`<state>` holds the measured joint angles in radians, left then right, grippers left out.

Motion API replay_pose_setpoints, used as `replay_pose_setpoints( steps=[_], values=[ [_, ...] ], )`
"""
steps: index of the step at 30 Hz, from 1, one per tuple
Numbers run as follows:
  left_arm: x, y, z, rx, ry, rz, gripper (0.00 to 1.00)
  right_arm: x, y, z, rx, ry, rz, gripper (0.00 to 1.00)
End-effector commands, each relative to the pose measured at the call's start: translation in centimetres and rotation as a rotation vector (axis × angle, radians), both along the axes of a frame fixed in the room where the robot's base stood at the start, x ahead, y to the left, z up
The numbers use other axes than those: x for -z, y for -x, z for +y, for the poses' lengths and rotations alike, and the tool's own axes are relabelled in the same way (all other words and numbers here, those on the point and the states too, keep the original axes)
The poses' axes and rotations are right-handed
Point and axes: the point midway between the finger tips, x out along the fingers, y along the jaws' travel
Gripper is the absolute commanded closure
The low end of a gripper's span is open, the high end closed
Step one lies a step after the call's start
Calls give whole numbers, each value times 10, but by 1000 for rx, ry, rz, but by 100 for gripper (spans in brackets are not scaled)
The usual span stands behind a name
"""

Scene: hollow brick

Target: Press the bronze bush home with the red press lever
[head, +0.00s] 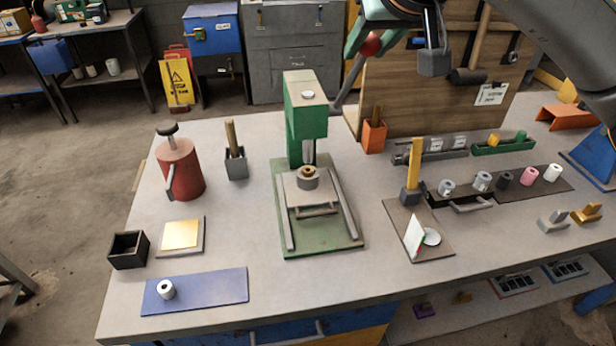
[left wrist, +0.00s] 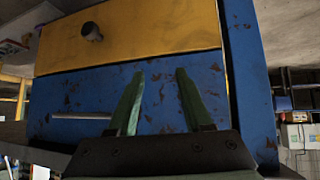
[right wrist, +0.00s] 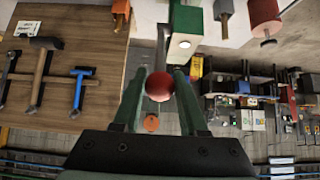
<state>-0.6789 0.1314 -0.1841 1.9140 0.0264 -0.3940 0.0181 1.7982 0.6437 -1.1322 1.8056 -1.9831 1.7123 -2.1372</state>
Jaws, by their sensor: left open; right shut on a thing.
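The green press (head: 306,118) stands mid-bench, its ram (head: 309,150) right above a grey round part (head: 308,182) on the press bed. The bronze bush (head: 308,171) shows as a small ring at the top of that part; I cannot tell whether the ram touches it. The press lever (head: 350,82) slopes up to the right to its red knob (head: 370,44). My right gripper (head: 372,38) is shut on the knob, which sits between its fingers in the right wrist view (right wrist: 159,86). My left gripper (left wrist: 166,73) is open and empty, facing a blue drawer front.
A red oil can (head: 180,170), a grey holder (head: 236,164) and a black box (head: 128,250) stand left of the press. A blue mat (head: 215,288) bears a white ring. A wooden tool board (head: 430,95) rises behind right. Bench around the press front is clear.

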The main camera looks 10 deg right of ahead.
Motion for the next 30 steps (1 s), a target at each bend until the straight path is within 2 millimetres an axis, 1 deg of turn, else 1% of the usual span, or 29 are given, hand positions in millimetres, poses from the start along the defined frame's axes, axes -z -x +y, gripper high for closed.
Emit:
replay_pose_setpoints(
  steps=[1,3,16,30],
  values=[
    [4,0,0,0,0,0,50,5,3,0,-2,2,7,100],
    [5,0,0,0,0,0,50,6,5,0,-1,2,7,100],
    [6,0,0,0,0,0,50,6,7,0,-1,2,7,100],
    [25,0,0,0,0,0,50,24,22,-1,-2,2,6,100]
  ],
)
